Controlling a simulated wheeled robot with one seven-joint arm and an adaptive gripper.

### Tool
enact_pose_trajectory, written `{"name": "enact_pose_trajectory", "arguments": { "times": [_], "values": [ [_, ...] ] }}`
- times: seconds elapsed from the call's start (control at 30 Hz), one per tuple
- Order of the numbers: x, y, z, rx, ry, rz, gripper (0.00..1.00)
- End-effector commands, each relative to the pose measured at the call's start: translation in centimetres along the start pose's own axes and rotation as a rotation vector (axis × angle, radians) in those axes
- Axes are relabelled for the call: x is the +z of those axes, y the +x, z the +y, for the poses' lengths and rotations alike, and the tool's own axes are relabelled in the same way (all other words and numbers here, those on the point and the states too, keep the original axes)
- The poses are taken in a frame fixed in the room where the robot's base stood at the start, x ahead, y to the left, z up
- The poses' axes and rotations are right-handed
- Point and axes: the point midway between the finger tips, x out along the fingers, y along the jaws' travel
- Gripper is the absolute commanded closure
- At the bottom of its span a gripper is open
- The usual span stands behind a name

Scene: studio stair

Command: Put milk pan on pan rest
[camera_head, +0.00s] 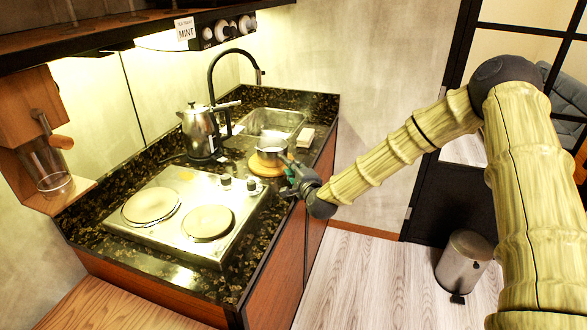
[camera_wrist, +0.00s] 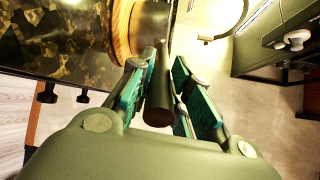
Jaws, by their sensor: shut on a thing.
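The milk pan (camera_head: 272,152) is a small metal pan, upright over the round wooden pan rest (camera_head: 262,169) on the counter, between the hob and the sink. Its base seems to meet the rest; I cannot tell whether a thin gap is left. My gripper (camera_head: 294,174) is at the counter's front edge, shut on the pan's handle. In the wrist view the dark handle (camera_wrist: 160,100) lies between my green-padded fingers (camera_wrist: 162,92), with the pan's side (camera_wrist: 153,28) beyond. The rest's wooden edge (camera_wrist: 122,30) shows beside the pan. My fingers hide part of the handle.
A two-plate hob (camera_head: 178,212) lies left of the rest, with its knobs close by. A kettle (camera_head: 201,132) stands behind left. The sink (camera_head: 270,124) with a tall black tap (camera_head: 212,75) is behind. A small block (camera_head: 305,137) sits right of the sink.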

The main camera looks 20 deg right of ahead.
Motion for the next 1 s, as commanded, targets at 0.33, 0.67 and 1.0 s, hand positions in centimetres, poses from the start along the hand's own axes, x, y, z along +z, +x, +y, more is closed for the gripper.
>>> {"name": "enact_pose_trajectory", "arguments": {
  "times": [0.33, 0.67, 1.0],
  "values": [
    [0.0, 0.0, 0.2, 0.000, 0.001, 0.000, 0.66],
    [-0.1, 0.0, 0.2, 0.001, 0.001, 0.001, 0.58],
    [-0.2, -2.3, 0.2, 0.000, 0.002, 0.002, 0.58]
  ]
}}
